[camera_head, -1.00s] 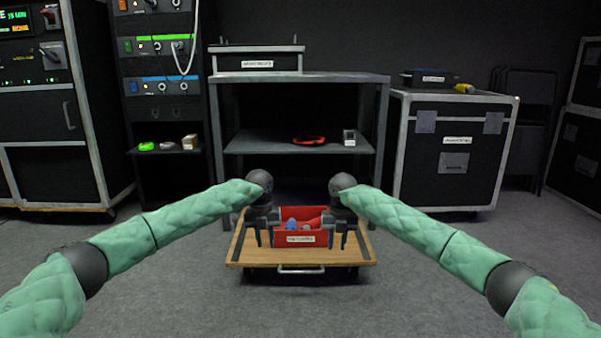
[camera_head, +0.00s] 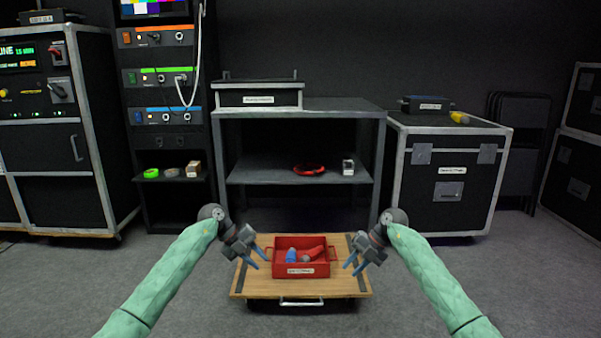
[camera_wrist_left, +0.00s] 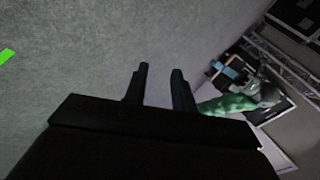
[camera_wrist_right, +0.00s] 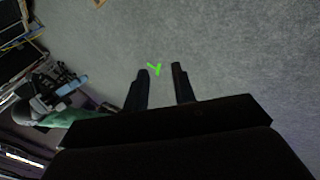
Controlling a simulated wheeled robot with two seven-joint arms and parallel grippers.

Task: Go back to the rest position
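My left gripper (camera_head: 256,262) is to the left of the red bin, apart from it, with its fingers spread and nothing between them. My right gripper (camera_head: 354,264) is to the right of the bin, also spread and empty. In the left wrist view the two fingers (camera_wrist_left: 158,88) stand apart over bare floor. In the right wrist view the fingers (camera_wrist_right: 163,87) also stand apart, with floor beyond. The red bin (camera_head: 301,271) sits on a wooden dolly (camera_head: 301,290) and holds a blue item (camera_head: 291,256) and a red item (camera_head: 315,254).
A shelf unit (camera_head: 300,107) stands behind the dolly, with a red ring (camera_head: 309,169) on its lower shelf. A black case (camera_head: 447,186) stands at right, equipment racks (camera_head: 52,140) at left. Grey floor (camera_head: 240,322) around the dolly is clear.

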